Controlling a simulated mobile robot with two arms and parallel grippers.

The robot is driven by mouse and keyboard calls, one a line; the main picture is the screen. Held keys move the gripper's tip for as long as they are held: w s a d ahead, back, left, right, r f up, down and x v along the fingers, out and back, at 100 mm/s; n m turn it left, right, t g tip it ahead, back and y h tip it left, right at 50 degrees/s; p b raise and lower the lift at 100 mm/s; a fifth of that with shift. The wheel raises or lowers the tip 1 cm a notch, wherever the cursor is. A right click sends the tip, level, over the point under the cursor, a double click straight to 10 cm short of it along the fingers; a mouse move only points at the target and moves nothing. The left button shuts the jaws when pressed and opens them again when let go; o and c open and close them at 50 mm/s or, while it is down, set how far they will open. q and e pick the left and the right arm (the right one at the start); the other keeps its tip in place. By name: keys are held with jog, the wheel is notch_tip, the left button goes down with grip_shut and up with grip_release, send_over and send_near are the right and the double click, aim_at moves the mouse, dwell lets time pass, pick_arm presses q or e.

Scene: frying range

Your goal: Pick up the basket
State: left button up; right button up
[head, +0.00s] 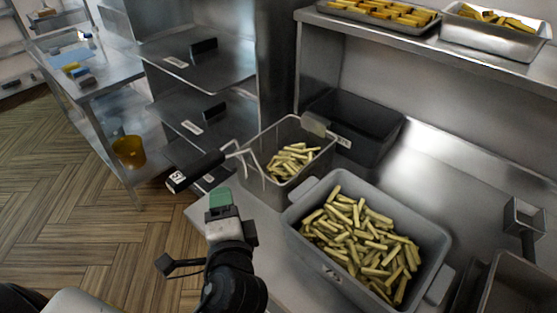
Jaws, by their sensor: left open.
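The wire basket (265,188) stands at the counter's left side with pale cut fries (292,160) inside. Its black handle (194,171) sticks out to the left past the counter edge, joined by bent metal rods. My left gripper (220,200), with a green pad at its tip, is open and empty. In the picture it is just below the handle and left of the basket, apart from both. My right gripper is not in view.
A grey tub of fries (293,226) stands right of the basket, and a dark empty bin (372,113) behind it. A steel shelf (455,54) with trays overhangs the back. A shelf rack (228,76) stands behind the handle. Open floor lies left.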

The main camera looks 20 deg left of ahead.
aim_at(218, 163)
pick_arm(q)
jog(key=shift+m+t+y, duration=0.3)
jog(key=shift+y, duration=0.1)
jog(key=w+a, duration=0.1)
jog(key=w+a+r+p, duration=0.1)
jog(key=w, duration=0.1)
jog(key=w+a+r+p, duration=0.1)
jog(key=shift+w+r, duration=0.2)
jog(key=shift+r, duration=0.05)
jog(key=shift+w, duration=0.25)
jog(key=shift+w+a+r+p, duration=0.15)
jog(key=shift+w+a+p, duration=0.15)
jog(key=shift+p, duration=0.1)
jog(key=p+x, duration=0.1)
jog(key=x, duration=0.2)
jog(key=shift+w+a+p, duration=0.15)
jog(key=shift+w+p, duration=0.05)
jog(key=shift+p, duration=0.15)
jog(key=shift+w+a, duration=0.25)
jog(key=shift+w, duration=0.1)
jog(key=shift+d, duration=0.1)
jog(key=shift+c, duration=0.3)
